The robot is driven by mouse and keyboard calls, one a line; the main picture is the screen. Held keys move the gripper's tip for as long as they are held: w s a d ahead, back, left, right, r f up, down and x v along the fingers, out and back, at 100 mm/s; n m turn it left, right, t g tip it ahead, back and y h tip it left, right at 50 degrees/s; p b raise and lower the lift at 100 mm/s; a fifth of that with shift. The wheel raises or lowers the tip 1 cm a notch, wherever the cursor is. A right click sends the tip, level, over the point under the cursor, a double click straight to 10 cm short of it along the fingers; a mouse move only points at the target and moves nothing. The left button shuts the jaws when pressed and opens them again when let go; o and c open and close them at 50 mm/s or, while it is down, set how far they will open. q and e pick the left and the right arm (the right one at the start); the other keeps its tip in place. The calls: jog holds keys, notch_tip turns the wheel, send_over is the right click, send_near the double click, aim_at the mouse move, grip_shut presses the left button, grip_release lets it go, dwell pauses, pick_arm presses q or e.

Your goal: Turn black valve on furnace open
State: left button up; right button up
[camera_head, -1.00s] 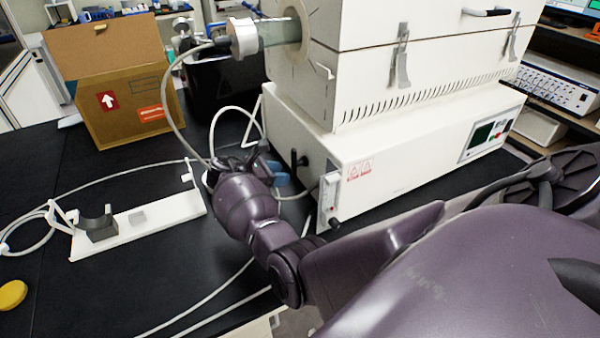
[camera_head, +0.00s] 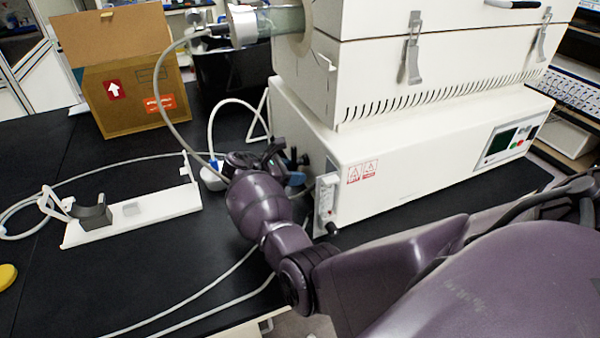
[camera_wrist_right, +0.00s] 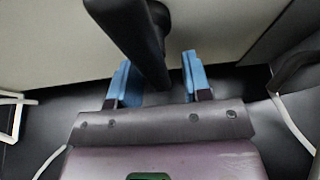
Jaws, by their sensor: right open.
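The white furnace (camera_head: 430,140) stands on the black bench. Its black valve (camera_wrist_right: 130,25) is large and close in the right wrist view. The valve's handle reaches down between the two blue fingers of my right gripper (camera_wrist_right: 157,72). The gripper is open, with a finger on each side of the handle and a visible gap on the right. In the head view, my right gripper (camera_head: 293,168) is beside the furnace's left end, where the valve (camera_head: 304,159) is partly hidden. My left gripper is out of view.
A cardboard box (camera_head: 135,85) stands at the back left. A white stand (camera_head: 150,220) with a grey cradle (camera_head: 95,213) lies on the bench left of my arm. Loose pale tubes cross the bench near my wrist. A black knob (camera_head: 332,228) protrudes low on the furnace's front corner.

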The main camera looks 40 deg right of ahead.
jog(key=shift+d, duration=0.1)
grip_shut()
dwell(0.3)
